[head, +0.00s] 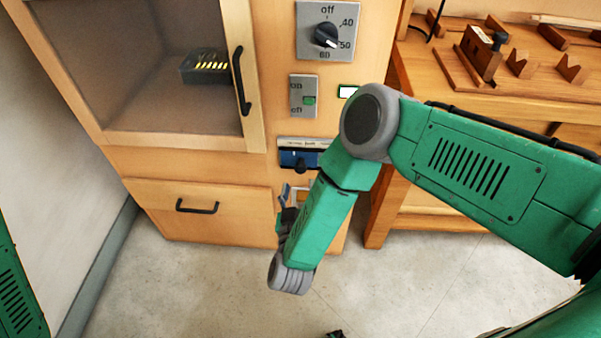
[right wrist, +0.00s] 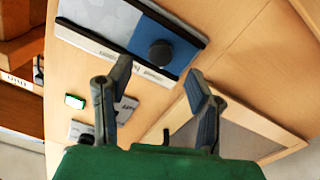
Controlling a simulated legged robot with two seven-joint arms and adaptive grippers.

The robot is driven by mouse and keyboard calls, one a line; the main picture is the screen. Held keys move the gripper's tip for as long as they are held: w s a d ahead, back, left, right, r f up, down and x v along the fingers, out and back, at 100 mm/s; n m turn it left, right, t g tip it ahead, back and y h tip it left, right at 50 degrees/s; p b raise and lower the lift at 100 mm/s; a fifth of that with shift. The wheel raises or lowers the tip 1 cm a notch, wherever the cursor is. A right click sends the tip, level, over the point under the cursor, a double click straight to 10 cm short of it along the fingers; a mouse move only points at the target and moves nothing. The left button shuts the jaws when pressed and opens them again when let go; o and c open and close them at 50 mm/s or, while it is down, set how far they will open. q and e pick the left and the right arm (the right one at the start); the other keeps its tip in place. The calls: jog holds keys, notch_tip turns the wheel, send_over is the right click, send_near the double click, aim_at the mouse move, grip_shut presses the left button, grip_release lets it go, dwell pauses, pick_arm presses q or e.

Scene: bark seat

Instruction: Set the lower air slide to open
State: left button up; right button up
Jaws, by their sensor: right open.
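The air slide (head: 288,157) is a blue panel with a pale label strip and a black knob (head: 300,166), low on the wooden cabinet front. My arm hides its right end in the head view. In the right wrist view the slide (right wrist: 188,44) shows upside down, with the round knob (right wrist: 161,54) on its blue part and a grey part to the left. The label is too small to read surely. My right gripper (right wrist: 159,82) is open and empty, its fingers apart below the knob in that picture, not touching it. In the head view it (head: 287,200) is partly behind my arm.
A dial (head: 325,36) and an on/off switch (head: 304,97) sit above the slide. A glazed door (head: 130,70) is at left, with a drawer (head: 205,210) below it. A wooden workbench (head: 450,75) stands at right. The floor in front is largely clear.

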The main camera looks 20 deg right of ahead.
aim_at(300, 171)
jog(key=b+x, duration=0.1)
jog(key=x, duration=0.6)
jog(key=shift+w+a+r, duration=0.1)
jog(key=shift+w+r, duration=0.05)
grip_shut()
